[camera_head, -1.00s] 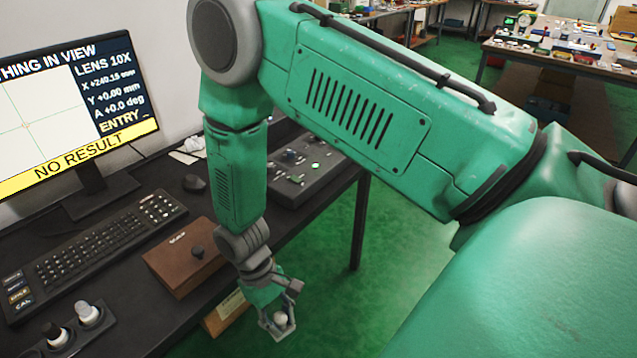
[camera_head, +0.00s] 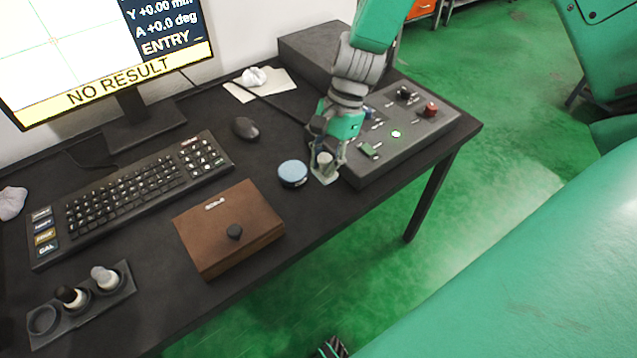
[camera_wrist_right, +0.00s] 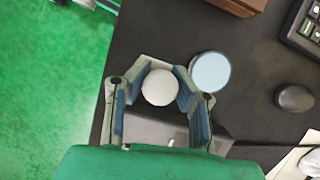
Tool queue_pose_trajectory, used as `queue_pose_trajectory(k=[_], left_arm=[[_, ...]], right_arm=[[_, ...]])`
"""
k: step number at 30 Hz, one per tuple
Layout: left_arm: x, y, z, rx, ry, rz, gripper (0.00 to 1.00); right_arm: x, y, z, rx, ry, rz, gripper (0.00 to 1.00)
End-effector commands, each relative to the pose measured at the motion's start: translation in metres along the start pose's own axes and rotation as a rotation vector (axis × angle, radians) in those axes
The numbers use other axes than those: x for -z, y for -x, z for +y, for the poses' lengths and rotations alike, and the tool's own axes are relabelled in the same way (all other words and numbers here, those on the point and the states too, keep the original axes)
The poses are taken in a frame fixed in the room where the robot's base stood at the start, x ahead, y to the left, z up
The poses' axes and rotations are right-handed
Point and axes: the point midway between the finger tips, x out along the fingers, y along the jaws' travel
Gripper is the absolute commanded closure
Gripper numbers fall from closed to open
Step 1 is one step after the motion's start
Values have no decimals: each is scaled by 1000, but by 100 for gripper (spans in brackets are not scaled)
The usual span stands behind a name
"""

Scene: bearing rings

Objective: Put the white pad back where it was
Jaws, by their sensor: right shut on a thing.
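My right gripper (camera_head: 327,166) is shut on a small, pale round-topped piece, which I take for the white pad (camera_wrist_right: 159,87). In the wrist view its top shows as a plain white disc between the blue-lined fingers. In the head view the gripper points down over the dark table, just right of a light blue disc (camera_head: 293,173) and beside the grey control box (camera_head: 390,125). I cannot tell whether the pad touches the table. A dark three-seat holder (camera_head: 95,318) lies front left, its left seat empty, the others holding a black-topped and a white-topped piece. My left gripper is not in view.
A brown wooden box (camera_head: 225,225) with a dark knob stands at the table's front edge. A keyboard (camera_head: 140,190), mouse (camera_head: 246,128) and monitor (camera_head: 110,60) fill the back left. A pale sheet (camera_head: 280,82) with a crumpled white wad lies at the back.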

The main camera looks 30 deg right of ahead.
Motion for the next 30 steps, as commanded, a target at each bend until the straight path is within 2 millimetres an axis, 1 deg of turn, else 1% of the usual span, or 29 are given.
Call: queue_pose_trajectory(k=[1, 3, 10, 15, 17, 26, 27, 28, 29, 30], left_arm=[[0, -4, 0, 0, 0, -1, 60], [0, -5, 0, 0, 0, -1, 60], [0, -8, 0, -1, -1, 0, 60], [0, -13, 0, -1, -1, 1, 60], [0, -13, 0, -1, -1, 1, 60], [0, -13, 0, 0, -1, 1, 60], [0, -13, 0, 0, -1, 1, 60], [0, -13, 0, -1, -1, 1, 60], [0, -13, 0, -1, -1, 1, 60], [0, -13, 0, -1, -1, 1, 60]], right_arm=[[5, -12, 0, -2, -2, -1, 100], [9, -21, 0, -1, -1, -1, 100], [15, -38, -1, -1, 2, 0, 100], [23, -61, -1, -2, 2, 2, 100], [24, -64, -1, -2, 3, 3, 100], [26, -65, -1, -1, 5, 1, 100], [26, -65, -1, 0, 5, 1, 74], [26, -65, -1, 0, 5, 1, 63], [26, -65, -1, -1, 5, 1, 60], [26, -65, -1, -1, 5, 1, 60]])
